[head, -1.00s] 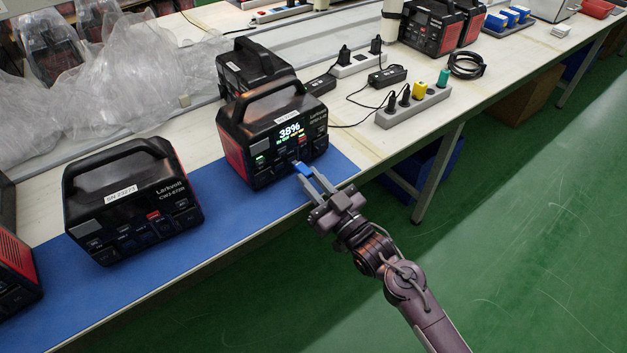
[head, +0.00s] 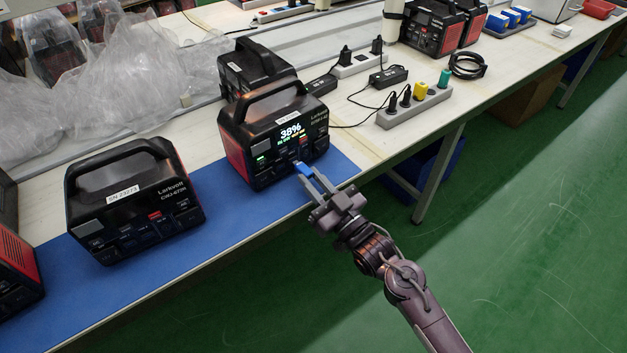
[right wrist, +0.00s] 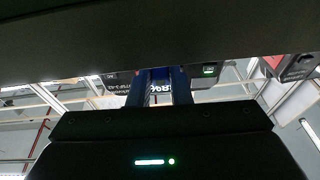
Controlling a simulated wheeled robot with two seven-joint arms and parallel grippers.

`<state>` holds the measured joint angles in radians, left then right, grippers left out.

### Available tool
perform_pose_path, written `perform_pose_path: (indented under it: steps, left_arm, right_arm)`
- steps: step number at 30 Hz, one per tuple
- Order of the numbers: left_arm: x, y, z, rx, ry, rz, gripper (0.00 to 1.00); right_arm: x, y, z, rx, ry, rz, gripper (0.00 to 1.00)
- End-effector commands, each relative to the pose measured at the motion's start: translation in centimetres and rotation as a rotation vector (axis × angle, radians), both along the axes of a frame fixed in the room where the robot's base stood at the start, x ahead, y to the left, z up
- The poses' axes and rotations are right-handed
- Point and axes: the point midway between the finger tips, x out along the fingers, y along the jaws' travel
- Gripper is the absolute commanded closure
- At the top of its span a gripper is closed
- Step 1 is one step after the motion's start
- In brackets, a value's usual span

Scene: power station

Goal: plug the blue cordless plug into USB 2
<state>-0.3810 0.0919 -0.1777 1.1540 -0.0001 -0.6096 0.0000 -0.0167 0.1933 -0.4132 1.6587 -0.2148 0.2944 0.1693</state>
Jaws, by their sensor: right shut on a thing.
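The blue plug (head: 303,170) is held between the fingertips of my right gripper (head: 311,183) in the head view. The gripper is shut on it. The plug is right in front of the lower front panel of the power station (head: 236,150), whose lit screen reads about 38%. I cannot tell whether the plug's tip touches a port. In the right wrist view, the dark blue fingers (right wrist: 163,88) point at the station's face, and a green light shows beside them. Which port is USB 2 is too small to read. My left gripper is not in view.
Another power station (head: 135,205) stands to the left on the blue mat (head: 210,240). A grey power strip (head: 418,110) with several plugs lies to the right. Another station (head: 262,66) stands behind the lit one. Plastic wrap (head: 130,62) lies at the back left.

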Motion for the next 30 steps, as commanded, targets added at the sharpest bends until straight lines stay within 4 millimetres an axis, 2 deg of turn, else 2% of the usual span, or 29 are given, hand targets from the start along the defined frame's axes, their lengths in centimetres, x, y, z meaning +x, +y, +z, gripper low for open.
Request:
perform_pose_path:
  steps: [30]
  left_arm:
    - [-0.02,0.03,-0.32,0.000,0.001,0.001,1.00]
  right_arm:
    - [0.92,0.78,0.00,0.000,0.000,0.000,1.00]
